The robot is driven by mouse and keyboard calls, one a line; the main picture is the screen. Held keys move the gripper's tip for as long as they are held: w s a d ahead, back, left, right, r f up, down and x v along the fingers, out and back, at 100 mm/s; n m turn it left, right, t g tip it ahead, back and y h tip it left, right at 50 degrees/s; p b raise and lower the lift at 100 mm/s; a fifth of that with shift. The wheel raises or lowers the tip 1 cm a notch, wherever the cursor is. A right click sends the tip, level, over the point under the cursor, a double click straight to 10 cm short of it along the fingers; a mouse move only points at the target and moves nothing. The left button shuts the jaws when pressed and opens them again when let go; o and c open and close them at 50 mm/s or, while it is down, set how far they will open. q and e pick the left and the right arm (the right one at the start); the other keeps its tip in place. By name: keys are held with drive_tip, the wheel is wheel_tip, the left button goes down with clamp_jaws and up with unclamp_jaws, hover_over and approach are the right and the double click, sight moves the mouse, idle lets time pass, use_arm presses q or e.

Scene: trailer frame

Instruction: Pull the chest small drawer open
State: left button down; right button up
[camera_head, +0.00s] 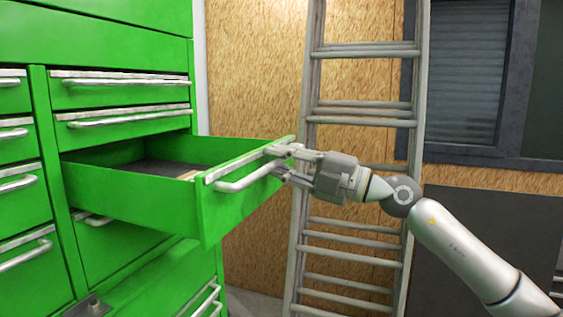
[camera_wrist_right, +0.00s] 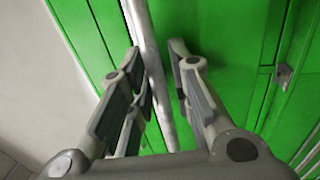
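The green chest's small drawer (camera_head: 236,191) is pulled well out in the head view, with its dark inside showing. Its pale bar handle (camera_head: 243,181) runs along the top of the drawer front. My right gripper (camera_head: 284,163) is at the right end of this handle. In the right wrist view, the right gripper's fingers (camera_wrist_right: 157,52) stand apart on either side of the pale bar (camera_wrist_right: 149,50). A gap shows between the right-hand finger and the bar; contact on the other side is unclear. My left gripper is not in view.
The green chest (camera_head: 110,12) has several closed drawers around the pulled-out one. A metal ladder (camera_head: 416,120) leans against the wooden wall (camera_head: 250,60) behind my right arm. A grey latch (camera_head: 92,306) sits at the chest's lower front.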

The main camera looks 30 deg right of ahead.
drive_tip(key=v, duration=1.2)
idle(0.7)
idle(0.4)
